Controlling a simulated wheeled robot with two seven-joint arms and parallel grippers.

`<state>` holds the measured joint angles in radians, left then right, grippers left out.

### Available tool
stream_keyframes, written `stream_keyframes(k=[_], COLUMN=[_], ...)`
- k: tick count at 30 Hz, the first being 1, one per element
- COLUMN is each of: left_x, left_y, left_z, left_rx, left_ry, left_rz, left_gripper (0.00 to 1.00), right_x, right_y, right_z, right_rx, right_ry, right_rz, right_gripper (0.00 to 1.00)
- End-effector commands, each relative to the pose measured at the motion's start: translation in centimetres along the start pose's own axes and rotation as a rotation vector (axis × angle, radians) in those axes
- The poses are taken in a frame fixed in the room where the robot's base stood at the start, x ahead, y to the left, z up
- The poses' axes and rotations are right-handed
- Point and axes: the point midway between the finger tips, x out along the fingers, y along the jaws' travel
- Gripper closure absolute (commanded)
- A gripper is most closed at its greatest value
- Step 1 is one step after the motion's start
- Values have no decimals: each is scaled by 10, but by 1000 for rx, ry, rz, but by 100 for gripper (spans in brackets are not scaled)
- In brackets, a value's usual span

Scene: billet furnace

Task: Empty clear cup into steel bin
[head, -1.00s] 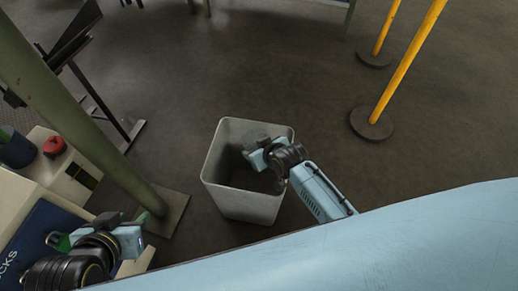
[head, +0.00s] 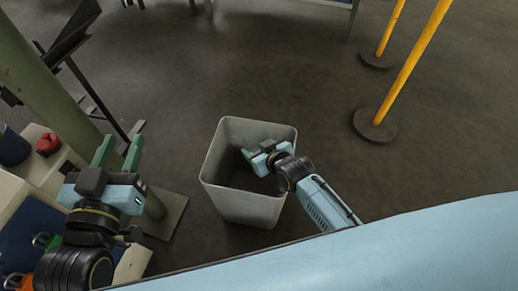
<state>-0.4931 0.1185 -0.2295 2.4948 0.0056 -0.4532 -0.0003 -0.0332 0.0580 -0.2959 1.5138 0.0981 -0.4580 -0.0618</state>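The steel bin (head: 236,206) is a grey, square, open-topped container standing on the floor at the middle of the head view. My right gripper (head: 248,154) is over the bin's mouth, tilted with its fingers pointing left. Its fingertips are small and dark here, and I cannot tell whether they are apart or hold anything. My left gripper (head: 118,152) is left of the bin, with its two green fingers pointing up the picture, spread apart and empty. I cannot make out the clear cup. The bin's bottom is in shadow.
A green post on a square foot plate (head: 166,216) stands left of the bin, behind my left gripper. A cream unit (head: 38,172) with a red knob (head: 48,144) is at far left. Yellow posts with a round base (head: 375,124) stand at upper right. Open floor lies between.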

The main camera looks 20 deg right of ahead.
Motion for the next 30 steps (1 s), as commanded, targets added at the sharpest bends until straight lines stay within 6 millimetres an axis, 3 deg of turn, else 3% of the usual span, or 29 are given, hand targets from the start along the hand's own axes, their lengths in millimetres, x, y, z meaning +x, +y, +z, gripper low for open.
stream_keyframes(k=[9,18,30], left_x=[-4,-20,-28], left_y=[9,13,14], left_z=[-45,-78,-89], left_rx=[-11,-21,-24], left_ry=[290,575,671], left_rz=[23,35,38], left_gripper=[64,64,64], right_x=[4,8,8], right_y=[-2,-4,-5], right_z=[3,5,3], right_rx=[-1,-3,-3], right_ry=[64,145,173], right_rz=[-4,-7,-8], right_gripper=[65,65,65])
